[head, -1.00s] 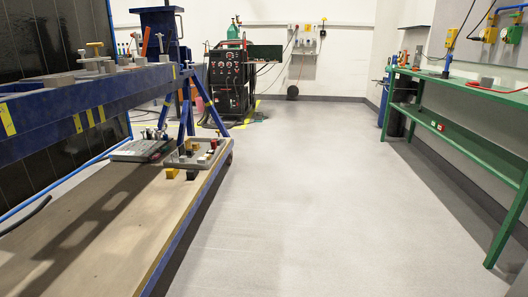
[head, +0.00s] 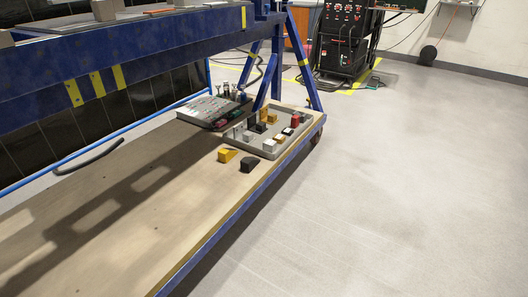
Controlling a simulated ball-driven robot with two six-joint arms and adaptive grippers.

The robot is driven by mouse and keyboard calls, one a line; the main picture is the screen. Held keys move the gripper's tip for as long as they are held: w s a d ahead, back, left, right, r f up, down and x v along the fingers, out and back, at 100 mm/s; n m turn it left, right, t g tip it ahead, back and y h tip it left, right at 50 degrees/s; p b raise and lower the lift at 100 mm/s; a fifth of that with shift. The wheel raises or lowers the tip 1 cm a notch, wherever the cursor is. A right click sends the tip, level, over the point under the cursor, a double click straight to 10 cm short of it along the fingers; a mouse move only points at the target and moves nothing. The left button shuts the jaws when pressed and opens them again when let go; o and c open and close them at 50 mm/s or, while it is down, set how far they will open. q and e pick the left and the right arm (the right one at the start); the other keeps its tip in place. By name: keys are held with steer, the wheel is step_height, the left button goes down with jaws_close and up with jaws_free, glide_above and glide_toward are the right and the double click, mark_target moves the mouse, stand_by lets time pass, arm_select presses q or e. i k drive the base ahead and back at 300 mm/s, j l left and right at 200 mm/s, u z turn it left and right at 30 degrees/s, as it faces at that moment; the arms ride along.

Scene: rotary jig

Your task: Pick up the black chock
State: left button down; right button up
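The black chock (head: 249,165) is a small dark wedge on the wooden lower shelf (head: 130,205) of the blue jig. It lies near the shelf's right edge, just in front of a grey tray. A yellow chock (head: 227,155) of similar shape sits just left of it, apart from it. Neither of my grippers shows in the head view.
The grey tray (head: 236,142) holds several small blocks, and a tool case (head: 207,108) lies behind it. The blue beam (head: 150,68) runs above the shelf, and a blue leg (head: 303,60) stands behind the tray. The grey floor (head: 390,190) to the right is clear.

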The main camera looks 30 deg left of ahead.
mark_target(248, 164)
steer(key=i+u, duration=0.25)
steer(key=i, duration=0.2)
steer(key=i+l+u, duration=0.25)
steer(key=i, duration=0.2)
